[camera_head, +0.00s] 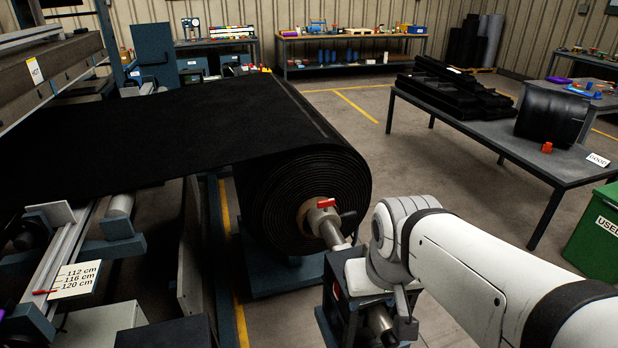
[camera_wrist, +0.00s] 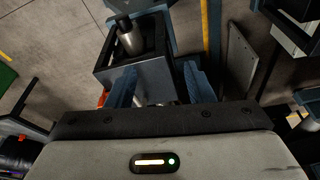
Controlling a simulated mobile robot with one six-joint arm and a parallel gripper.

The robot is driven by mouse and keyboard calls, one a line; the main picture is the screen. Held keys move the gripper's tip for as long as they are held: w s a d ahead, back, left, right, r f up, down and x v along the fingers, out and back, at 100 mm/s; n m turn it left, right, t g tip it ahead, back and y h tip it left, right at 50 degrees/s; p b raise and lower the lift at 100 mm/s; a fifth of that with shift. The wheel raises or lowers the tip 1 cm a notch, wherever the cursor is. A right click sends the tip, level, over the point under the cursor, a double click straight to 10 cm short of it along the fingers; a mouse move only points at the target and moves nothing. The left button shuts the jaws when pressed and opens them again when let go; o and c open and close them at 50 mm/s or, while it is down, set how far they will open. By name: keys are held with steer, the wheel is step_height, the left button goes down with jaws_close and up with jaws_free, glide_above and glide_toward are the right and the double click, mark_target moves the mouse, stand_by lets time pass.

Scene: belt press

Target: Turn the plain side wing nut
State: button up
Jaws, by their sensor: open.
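A big black belt roll (camera_head: 310,190) has a metal shaft (camera_head: 322,222) coming out of its core. On the shaft sit a red winged part (camera_head: 326,203) and a dark winged part (camera_head: 348,216); I cannot tell which is the plain side wing nut. My gripper shows in the wrist view (camera_wrist: 160,88), its two blue fingers apart with nothing clearly held between them. Beyond them is a dark stand (camera_wrist: 140,65) with a metal cylinder (camera_wrist: 131,38). A small red part (camera_wrist: 103,98) shows beside the left finger. In the head view my arm hides much of the gripper area.
A grey table (camera_head: 480,125) with black parts stands at the right, beside a green bin (camera_head: 598,235) marked USED. The press (camera_head: 60,60) stands at the left with a scale card (camera_head: 75,280). Open floor (camera_head: 430,170) lies behind my arm.

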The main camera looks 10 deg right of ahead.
steer(key=o, duration=0.6)
steer(key=w+r, duration=0.3)
steer(key=w, duration=0.9)
steer(key=shift+w+d+n+p, duration=0.25)
steer(key=shift+n+p, duration=0.05)
steer(key=shift+p, duration=0.1)
steer(key=n+t+p, duration=0.1)
steer(key=n+p, duration=0.1)
glide_above(326, 201)
steer(key=s, duration=0.3)
step_height(326, 201, down, 11)
steer(key=shift+t+y, duration=0.3)
steer(key=shift+y, duration=0.1)
steer(key=x, duration=0.2)
steer(key=p+x, duration=0.1)
steer(key=x, duration=0.2)
steer(key=d+p+x, duration=0.1)
steer(key=x, duration=0.2)
steer(key=shift+s+a+f, duration=0.1)
steer(key=shift+f, duration=0.1)
steer(key=shift+c, duration=0.3)
steer(key=c, duration=0.9)
